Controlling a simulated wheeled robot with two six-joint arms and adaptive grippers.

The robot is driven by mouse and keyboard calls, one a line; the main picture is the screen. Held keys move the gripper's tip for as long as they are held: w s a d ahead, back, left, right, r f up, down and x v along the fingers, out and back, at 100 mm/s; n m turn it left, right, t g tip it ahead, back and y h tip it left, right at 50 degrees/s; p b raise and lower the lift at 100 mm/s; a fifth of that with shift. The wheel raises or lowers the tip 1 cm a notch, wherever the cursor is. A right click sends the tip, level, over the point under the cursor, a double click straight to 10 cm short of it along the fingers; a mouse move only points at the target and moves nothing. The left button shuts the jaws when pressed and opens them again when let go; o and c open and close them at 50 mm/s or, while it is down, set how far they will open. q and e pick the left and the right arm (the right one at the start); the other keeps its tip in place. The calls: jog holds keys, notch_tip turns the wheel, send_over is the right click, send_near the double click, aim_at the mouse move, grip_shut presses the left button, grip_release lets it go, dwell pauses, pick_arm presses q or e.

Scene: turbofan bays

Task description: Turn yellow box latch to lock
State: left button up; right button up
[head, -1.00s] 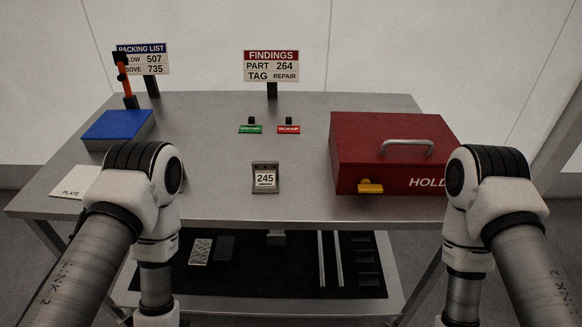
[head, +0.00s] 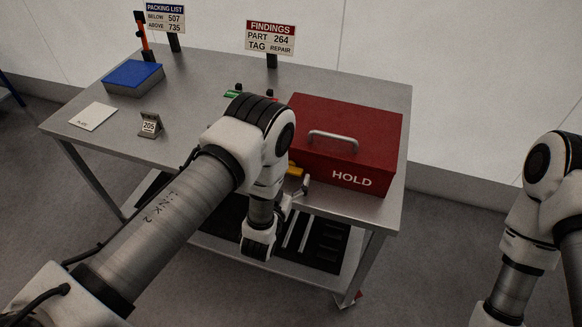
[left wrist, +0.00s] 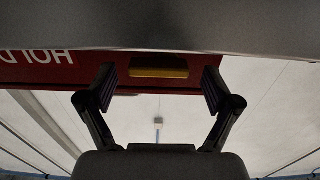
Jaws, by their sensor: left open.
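The red box (head: 345,140) marked HOLD stands at the table's right end, lid down, with a grey handle (head: 333,140) on top. Its yellow latch (head: 295,169) is on the front face, partly hidden by my left arm. My left gripper (head: 292,198) is just in front of the latch, partly hidden by its own wrist. In the left wrist view the latch (left wrist: 158,72) lies flat and lengthwise between the spread fingers of the open gripper (left wrist: 159,90), a little beyond their tips. Contact is not visible. My right arm is at the right edge; its gripper is out of frame.
The grey table (head: 200,85) carries a blue box (head: 133,78), a white plate card (head: 93,116), a 205 stand (head: 150,124) and a FINDINGS sign (head: 270,38). A lower shelf with a dark mat (head: 325,245) lies below. Open floor is at right.

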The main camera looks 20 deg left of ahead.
pick_arm(q)
jog(key=shift+w, duration=0.75)
jog(key=shift+w+d, duration=0.15)
jog(key=shift+w, duration=0.15)
jog(key=shift+d, duration=0.1)
jog(key=c, duration=1.2)
jog(key=shift+o, duration=0.2)
